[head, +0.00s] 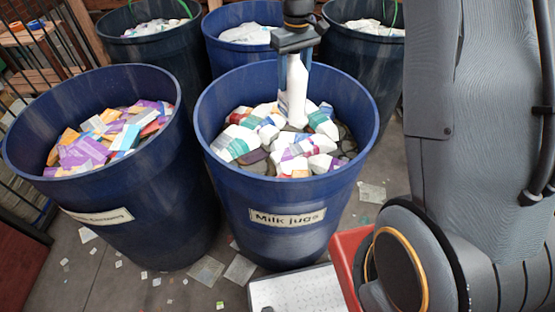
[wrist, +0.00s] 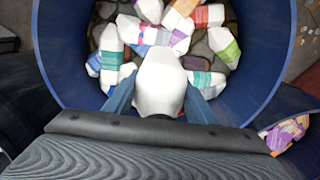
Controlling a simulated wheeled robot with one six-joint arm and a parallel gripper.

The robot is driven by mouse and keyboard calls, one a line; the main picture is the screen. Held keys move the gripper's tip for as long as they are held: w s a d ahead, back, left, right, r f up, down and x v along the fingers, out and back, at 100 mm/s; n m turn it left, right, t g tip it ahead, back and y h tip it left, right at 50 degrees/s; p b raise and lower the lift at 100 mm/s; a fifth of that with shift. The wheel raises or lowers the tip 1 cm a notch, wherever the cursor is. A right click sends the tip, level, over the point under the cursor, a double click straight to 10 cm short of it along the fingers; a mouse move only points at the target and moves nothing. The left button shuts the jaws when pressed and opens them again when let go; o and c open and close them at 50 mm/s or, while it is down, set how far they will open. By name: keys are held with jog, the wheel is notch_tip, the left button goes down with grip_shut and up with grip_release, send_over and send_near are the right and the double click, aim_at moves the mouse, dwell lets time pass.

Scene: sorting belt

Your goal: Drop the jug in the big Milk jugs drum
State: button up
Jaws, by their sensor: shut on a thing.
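The white jug (head: 297,88) hangs upright in my gripper (head: 297,58), over the opening of the big blue drum labelled Milk jugs (head: 286,217). My gripper is shut on the jug, with a finger on each side of it. In the wrist view the jug (wrist: 160,82) sits between the two blue fingers, inside the outline of the drum's rim (wrist: 52,50). The drum holds a pile of jugs with coloured labels. In the head view the jug's lower end is close to this pile; I cannot tell whether it touches.
A second blue drum (head: 150,222) on the left holds colourful cartons. More drums stand behind, one blue (head: 225,60) and two dark (head: 130,50). Flat scraps (head: 240,269) litter the floor. A red bin edge (head: 345,265) and a pale panel (head: 297,291) are at the front.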

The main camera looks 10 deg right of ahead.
aim_at(296, 52)
jog(key=shift+f+b, duration=0.8)
jog(key=shift+f, duration=0.65)
jog(key=o, duration=1.4)
jog(key=shift+r, duration=0.1)
jog(key=shift+r+b, duration=1.1)
jog(key=shift+r, duration=2.75)
jog(key=shift+s, duration=0.1)
jog(key=s+f+m, duration=0.1)
jog(key=s+f, duration=0.1)
jog(key=s, duration=0.5)
jog(key=s+f+m+t, duration=0.1)
jog(key=s+f, duration=0.2)
jog(key=s, duration=0.5)
jog(key=s+f+m+b, duration=0.1)
jog(key=s+f, duration=0.2)
jog(key=s, duration=0.4)
jog(key=shift+s+f+m, duration=0.2)
jog(key=shift+s+m, duration=0.15)
jog(key=shift+m, duration=0.05)
